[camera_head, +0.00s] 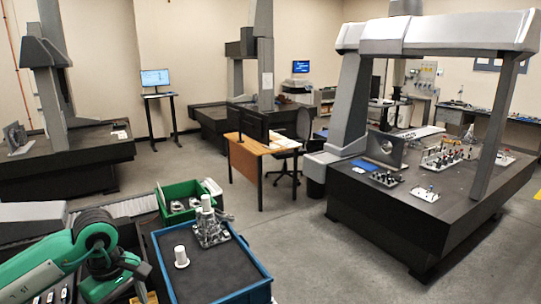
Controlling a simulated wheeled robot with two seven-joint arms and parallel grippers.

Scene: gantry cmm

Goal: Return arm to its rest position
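A green and grey arm, mine, comes in from the left at the lower left corner. It is bent at a grey joint, and its end is low beside the left edge of the blue-rimmed tray (263,268). My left gripper (142,272) seems to be the dark part at the end of this arm. It is small, and its fingers cannot be made out. I see nothing held in it. My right arm and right gripper are not in view.
The tray holds a white cylinder (181,257) and a grey metal part with cylinders (209,226). A green bin (178,189) stands behind it. A large gantry machine (440,215) fills the right. Floor between tray and gantry is clear.

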